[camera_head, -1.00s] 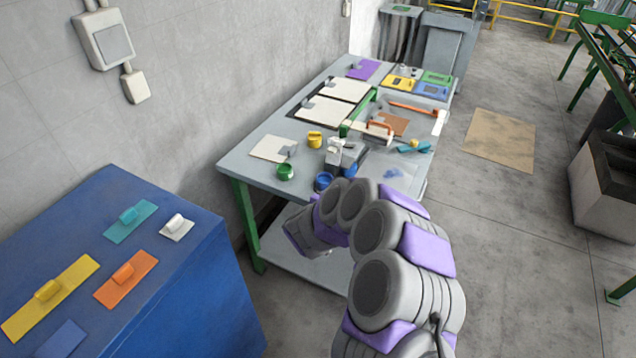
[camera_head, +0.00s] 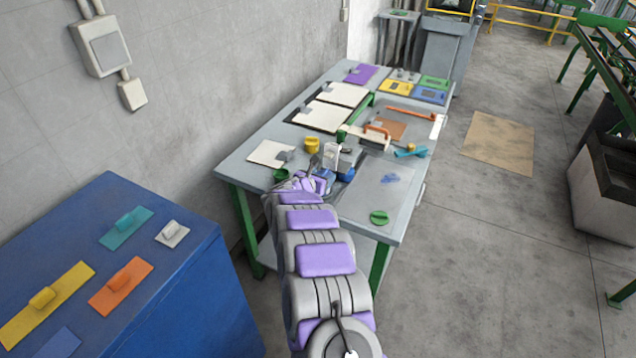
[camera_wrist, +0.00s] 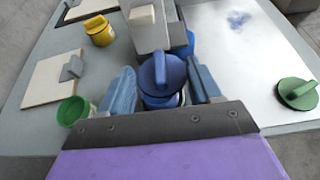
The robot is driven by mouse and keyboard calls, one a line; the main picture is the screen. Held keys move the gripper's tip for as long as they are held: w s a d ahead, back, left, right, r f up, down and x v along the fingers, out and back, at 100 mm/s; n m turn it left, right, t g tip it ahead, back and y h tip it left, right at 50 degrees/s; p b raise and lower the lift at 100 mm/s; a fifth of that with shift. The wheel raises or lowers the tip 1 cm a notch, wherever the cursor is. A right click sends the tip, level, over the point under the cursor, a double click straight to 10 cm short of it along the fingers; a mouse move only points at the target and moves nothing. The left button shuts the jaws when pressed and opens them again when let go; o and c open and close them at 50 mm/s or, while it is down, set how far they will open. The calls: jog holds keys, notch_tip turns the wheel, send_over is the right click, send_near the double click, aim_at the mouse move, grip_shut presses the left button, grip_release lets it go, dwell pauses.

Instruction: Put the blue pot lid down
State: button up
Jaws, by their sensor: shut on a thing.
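The blue pot lid (camera_wrist: 163,75), with an upright fin handle, is between the two blue-grey fingers of my gripper (camera_wrist: 163,86) in the wrist view. My gripper is shut on it. A pale-rimmed blue shape shows just under the lid, mostly hidden; I cannot tell whether the lid touches it. In the head view my gripper (camera_head: 310,181) is at the table's near-left part, beside the grey-white upright block (camera_head: 331,155), and the lid is hard to make out there.
An open green pot (camera_wrist: 73,111) stands left of my gripper, and a yellow pot (camera_wrist: 100,30) behind it. A green lid (camera_head: 379,217) lies on the light panel (camera_head: 370,193) at right. A cream board (camera_head: 268,153) lies at the table's left. The panel's near part is mostly clear.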

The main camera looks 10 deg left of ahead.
jog(key=shift+w+a+f, duration=0.25)
jog(key=shift+w+a, duration=0.15)
jog(key=shift+a, duration=0.05)
notch_tip(320, 180, down, 3)
jog(key=shift+a+f+b, duration=0.1)
jog(key=shift+a+b, duration=0.05)
jog(key=shift+b, duration=0.3)
jog(key=shift+f, duration=0.1)
jog(key=shift+c, duration=0.5)
jog(key=shift+s+f+b, duration=0.1)
jog(key=shift+f+b, duration=0.2)
jog(key=shift+b, duration=0.25)
